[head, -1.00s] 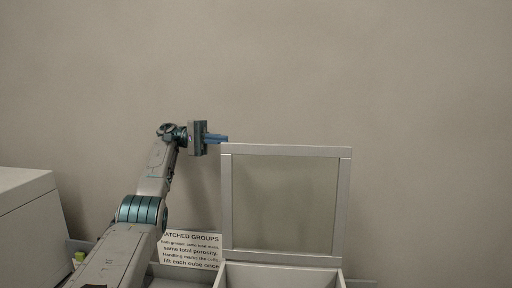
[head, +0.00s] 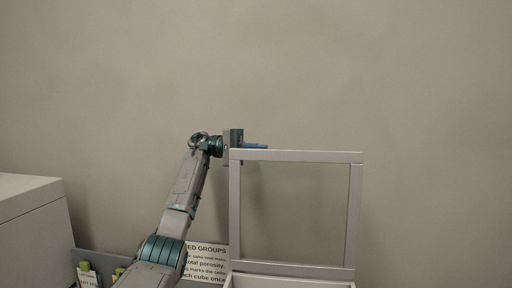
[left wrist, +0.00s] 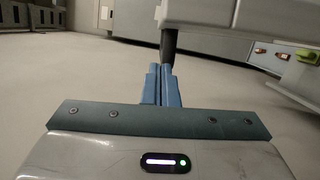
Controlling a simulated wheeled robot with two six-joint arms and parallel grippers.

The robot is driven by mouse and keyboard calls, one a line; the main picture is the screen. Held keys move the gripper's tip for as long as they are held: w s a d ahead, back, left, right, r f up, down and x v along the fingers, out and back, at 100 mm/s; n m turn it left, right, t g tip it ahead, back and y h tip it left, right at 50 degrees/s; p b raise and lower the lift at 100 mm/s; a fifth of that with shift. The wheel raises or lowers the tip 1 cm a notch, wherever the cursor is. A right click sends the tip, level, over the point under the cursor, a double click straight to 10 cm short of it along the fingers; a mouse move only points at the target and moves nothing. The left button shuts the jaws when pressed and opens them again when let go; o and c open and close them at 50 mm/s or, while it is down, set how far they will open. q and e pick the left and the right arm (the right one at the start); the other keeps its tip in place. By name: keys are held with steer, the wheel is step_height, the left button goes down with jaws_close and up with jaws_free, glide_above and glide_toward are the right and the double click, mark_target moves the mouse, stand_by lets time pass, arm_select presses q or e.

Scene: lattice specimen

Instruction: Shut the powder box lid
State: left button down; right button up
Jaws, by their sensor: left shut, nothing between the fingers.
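The powder box lid (head: 357,215) stands upright in the head view, a pale grey frame around a dull translucent panel. The box (head: 290,282) shows only as a rim under it at the bottom edge; its inside is hidden. My left gripper (head: 256,146) is at the lid's upper left corner, its blue fingers just above the top rail. The rail covers part of the gripper, so it is behind the lid; I cannot tell if they touch. In the left wrist view its blue fingers (left wrist: 162,84) are shut and empty. My right gripper is not in view.
A printed sign (head: 207,262) stands left of the box, partly behind my left arm. A grey tray (head: 98,262) with green-topped items (head: 85,267) is further left, beside a large pale block (head: 35,225). The plain wall behind is clear.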

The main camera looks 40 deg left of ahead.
mark_target(255, 150)
arm_select(q)
steer(key=s, duration=0.1)
steer(key=s+d+p, duration=0.1)
steer(key=shift+s+d+r, duration=0.1)
steer(key=shift+s+r, duration=0.05)
steer(key=shift+s, duration=0.25)
steer(key=shift+w+d, duration=0.1)
